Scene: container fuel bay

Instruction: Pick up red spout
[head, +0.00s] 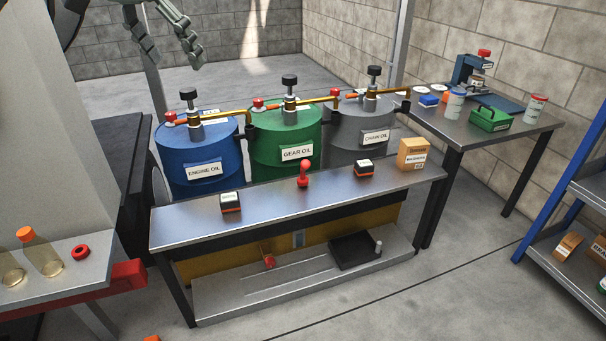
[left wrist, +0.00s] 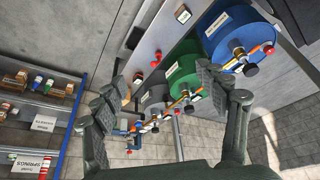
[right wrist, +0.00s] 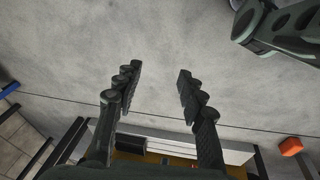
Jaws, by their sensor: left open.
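The red spout (head: 303,174) stands on the narrow steel bench (head: 262,190), in front of the green drum and between two small dark boxes. It also shows small in the left wrist view (left wrist: 158,55). My left gripper (head: 172,58) is open and empty, high up at the top left of the head view, well apart from the spout. In the left wrist view its fingers (left wrist: 155,92) are spread wide. My right gripper (right wrist: 158,72) is open and empty over bare floor. It is outside the head view.
Blue (head: 201,160), green (head: 288,140) and grey (head: 352,128) drums with pumps stand behind the bench. A carton (head: 412,153) is at its right end. A red ring (head: 81,252) lies on the left table. A blue-framed shelf (head: 566,195) stands right; floor between is clear.

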